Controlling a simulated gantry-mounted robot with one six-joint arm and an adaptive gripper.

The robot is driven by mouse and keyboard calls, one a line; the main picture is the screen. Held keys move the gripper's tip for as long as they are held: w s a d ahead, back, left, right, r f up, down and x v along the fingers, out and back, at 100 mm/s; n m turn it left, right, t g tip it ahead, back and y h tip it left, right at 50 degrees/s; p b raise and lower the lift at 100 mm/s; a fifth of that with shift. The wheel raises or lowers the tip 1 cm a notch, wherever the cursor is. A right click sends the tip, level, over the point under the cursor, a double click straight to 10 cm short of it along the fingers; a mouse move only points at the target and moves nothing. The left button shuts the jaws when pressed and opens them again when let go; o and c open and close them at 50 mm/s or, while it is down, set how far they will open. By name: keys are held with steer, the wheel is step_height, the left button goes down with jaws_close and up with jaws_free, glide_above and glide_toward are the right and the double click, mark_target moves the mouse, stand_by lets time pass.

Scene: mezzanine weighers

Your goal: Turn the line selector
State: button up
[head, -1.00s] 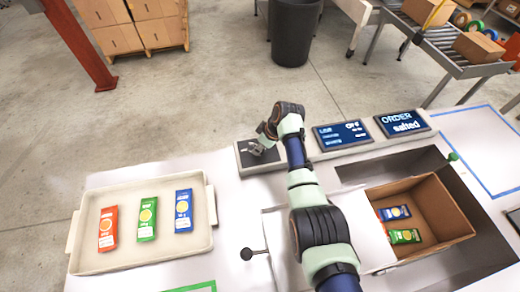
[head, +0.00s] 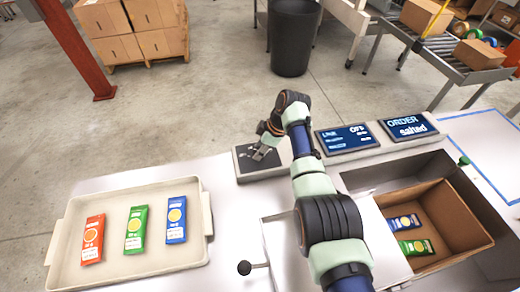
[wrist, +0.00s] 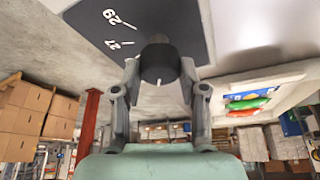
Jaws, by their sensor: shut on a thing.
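The line selector is a dark round knob (wrist: 160,64) with a white pointer mark on its face edge. It stands on a dark panel (wrist: 95,28) with white numbers 27 and 29 and tick lines in the wrist view. My gripper (wrist: 160,72) has its two fingers on either side of the knob, shut on it. In the head view my gripper (head: 262,153) is at the panel on a grey box (head: 243,175); the knob is mostly hidden there. A line screen (head: 346,138) stands right of the panel, its text only partly legible.
An order screen (head: 408,127) reads "salted". A cream tray (head: 60,232) at left holds red, green and blue packets. An open carton (head: 462,215) at right holds a blue and a green packet. A black-knobbed lever (head: 245,268) stands at the front.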

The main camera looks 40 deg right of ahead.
steer(key=o, duration=1.1)
steer(key=shift+o, duration=0.2)
steer(key=v, duration=1.2)
